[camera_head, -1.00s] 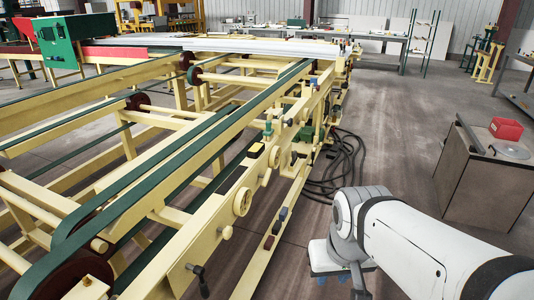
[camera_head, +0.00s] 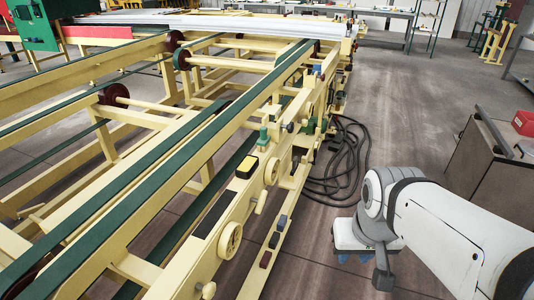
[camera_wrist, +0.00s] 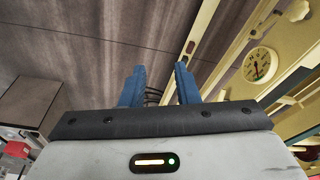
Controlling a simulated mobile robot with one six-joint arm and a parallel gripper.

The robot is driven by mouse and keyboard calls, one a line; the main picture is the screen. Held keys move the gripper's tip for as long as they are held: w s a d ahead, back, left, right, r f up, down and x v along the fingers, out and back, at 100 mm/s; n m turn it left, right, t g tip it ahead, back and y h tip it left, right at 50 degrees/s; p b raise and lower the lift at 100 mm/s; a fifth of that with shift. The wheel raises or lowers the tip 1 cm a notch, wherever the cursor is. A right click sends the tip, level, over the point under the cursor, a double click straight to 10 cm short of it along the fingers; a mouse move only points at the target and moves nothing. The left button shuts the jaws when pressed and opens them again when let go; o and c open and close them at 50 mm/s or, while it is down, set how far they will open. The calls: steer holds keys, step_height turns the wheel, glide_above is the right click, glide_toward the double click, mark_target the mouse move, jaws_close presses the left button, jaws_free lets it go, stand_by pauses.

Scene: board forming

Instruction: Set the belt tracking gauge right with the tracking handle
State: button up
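My gripper (camera_head: 356,259) hangs low over the floor, to the right of the cream machine frame. In the wrist view its two blue fingers (camera_wrist: 160,85) stand apart with nothing between them, so it is open. A round gauge (camera_wrist: 259,65) with a pale face and green and red marks shows on the frame at right in the wrist view; its needle reading is too small to tell. In the head view two round cream housings (camera_head: 230,238) sit on the side rail, their faces not readable. I cannot tell which part is the tracking handle; a small knob (camera_head: 207,290) shows at the bottom edge.
The long cream frame with green belts (camera_head: 150,190) fills the left. A lower rail with small coloured blocks (camera_head: 274,240) runs along its side. Black hoses (camera_head: 342,165) lie on the floor ahead. A brown cabinet (camera_head: 480,165) stands at right.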

steer(key=shift+a, duration=0.15)
steer(key=m+t+y, duration=0.1)
steer(key=t+y, duration=0.1)
steer(key=y, duration=0.3)
glide_above(264, 198)
steer(key=s+d, duration=0.2)
steer(key=d, duration=0.1)
step_height(264, 198, down, 16)
steer(key=x, duration=0.4)
steer(key=p+x, duration=0.1)
steer(key=x, duration=0.2)
steer(key=shift+a, duration=0.35)
